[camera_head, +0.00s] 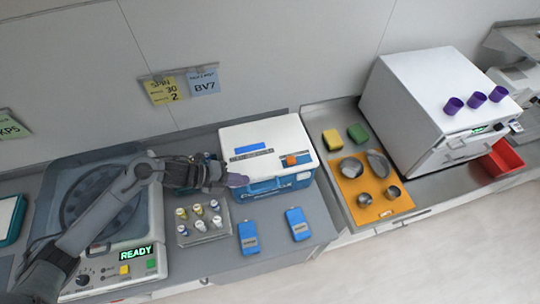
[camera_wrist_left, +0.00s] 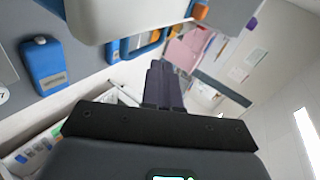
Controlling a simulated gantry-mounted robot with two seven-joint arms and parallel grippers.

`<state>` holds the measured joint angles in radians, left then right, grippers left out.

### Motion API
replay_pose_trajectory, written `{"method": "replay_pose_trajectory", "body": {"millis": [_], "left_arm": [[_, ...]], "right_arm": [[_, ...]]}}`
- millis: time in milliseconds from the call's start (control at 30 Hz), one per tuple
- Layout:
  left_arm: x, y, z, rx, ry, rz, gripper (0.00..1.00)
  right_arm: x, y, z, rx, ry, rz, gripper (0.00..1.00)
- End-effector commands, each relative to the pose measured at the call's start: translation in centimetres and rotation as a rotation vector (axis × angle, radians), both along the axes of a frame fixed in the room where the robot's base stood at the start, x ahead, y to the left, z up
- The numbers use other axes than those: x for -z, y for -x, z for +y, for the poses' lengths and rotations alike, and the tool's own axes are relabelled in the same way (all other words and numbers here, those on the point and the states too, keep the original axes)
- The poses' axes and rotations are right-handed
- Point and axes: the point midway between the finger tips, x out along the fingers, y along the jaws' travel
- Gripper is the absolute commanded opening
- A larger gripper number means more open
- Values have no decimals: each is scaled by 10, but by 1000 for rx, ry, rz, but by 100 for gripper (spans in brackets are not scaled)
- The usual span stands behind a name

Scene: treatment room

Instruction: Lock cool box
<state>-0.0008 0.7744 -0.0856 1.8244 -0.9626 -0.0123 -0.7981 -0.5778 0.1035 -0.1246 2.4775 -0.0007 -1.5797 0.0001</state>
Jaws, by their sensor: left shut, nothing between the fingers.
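The cool box (camera_head: 290,138) has a white lid and a blue body and stands on the counter at mid-picture in the head view. Its lid appears down. An orange piece (camera_head: 291,160) sits near the lid's front right edge. In the left wrist view, the white lid (camera_wrist_left: 125,18) fills the upper middle, with blue parts below it and an orange piece (camera_wrist_left: 200,11) to its right. My left gripper (camera_head: 238,180) is shut and empty at the box's front left corner; whether it touches is unclear. Its closed fingers (camera_wrist_left: 163,85) show in the wrist view. My right gripper is not in view.
A vial rack (camera_head: 204,238) and two blue packs (camera_head: 248,238) (camera_head: 298,224) lie in front of the box. A centrifuge marked READY (camera_head: 95,272) stands left. An orange mat (camera_head: 361,215) with metal dishes and a white cabinet (camera_head: 415,90) are right.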

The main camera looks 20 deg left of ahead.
Motion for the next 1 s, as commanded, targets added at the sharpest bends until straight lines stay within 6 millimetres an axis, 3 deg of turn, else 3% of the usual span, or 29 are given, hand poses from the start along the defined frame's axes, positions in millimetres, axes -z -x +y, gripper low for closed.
{"method": "replay_pose_trajectory", "body": {"millis": [100, 267, 767, 1000], "left_arm": [[-13, -24, 21, -8, -52, -62, 0], [-29, -39, 29, -12, -72, -106, 0], [-33, -43, 27, -14, -69, -115, 0], [-24, -54, 13, -15, -66, -115, 0]], "right_arm": [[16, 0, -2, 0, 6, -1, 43], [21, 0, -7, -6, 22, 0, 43], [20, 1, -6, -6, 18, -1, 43], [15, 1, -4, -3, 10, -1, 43]]}}
